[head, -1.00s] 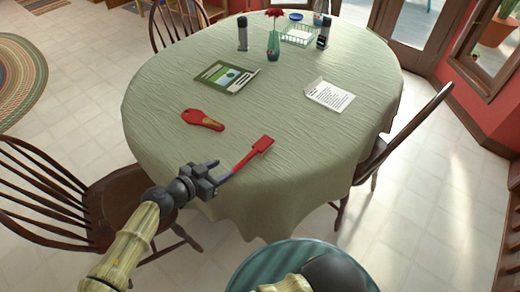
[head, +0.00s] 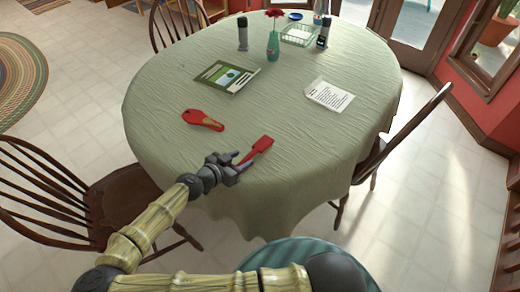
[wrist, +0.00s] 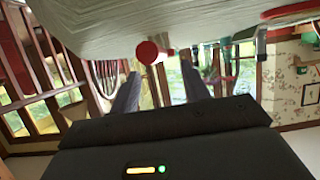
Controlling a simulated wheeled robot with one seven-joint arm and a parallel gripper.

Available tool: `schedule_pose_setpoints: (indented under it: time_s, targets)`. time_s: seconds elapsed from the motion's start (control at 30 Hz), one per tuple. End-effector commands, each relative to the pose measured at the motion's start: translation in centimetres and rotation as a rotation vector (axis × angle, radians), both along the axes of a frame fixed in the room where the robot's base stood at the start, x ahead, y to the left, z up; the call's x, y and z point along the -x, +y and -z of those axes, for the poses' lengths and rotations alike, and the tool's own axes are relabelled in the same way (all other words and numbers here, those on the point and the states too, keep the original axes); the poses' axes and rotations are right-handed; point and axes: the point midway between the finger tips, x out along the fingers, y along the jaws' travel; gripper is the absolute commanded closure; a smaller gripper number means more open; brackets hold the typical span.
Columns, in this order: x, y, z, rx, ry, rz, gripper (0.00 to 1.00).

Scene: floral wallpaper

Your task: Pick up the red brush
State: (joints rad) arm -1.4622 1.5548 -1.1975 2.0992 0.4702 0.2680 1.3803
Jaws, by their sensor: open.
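The red brush (head: 262,145) lies near the front edge of the green-clothed table, its flat rectangular head pointing away to the upper right. My gripper (head: 241,160) is open at the near, handle end of it. The fingers hide part of the handle in the head view. In the wrist view, a round red end (wrist: 148,53), likely the brush handle, shows between and just beyond the two open fingertips (wrist: 160,72), closer to the left one. I cannot tell whether a finger touches it.
A red paddle-shaped thing (head: 203,120) lies left of the brush on the table (head: 285,115). Farther back are a green book (head: 226,76), a white paper (head: 330,95), a vase (head: 273,45) and a wire basket (head: 299,36). Chairs (head: 395,135) stand around the table.

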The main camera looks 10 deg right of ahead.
Motion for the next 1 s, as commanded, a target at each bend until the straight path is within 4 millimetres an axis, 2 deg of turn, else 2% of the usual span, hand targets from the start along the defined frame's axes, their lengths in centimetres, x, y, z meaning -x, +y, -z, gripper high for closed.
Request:
schedule_pose_setpoints:
  time_s: [0.27, 0.83, 1.0]
  targets:
    - [-2.1, -2.7, 1.5, 0.001, 0.001, 0.003, 0.54]
    - [-2.2, -2.8, 1.7, 0.000, 0.000, 0.000, 0.54]
    - [-2.2, -2.8, 1.7, 0.000, 0.000, 0.001, 0.87]
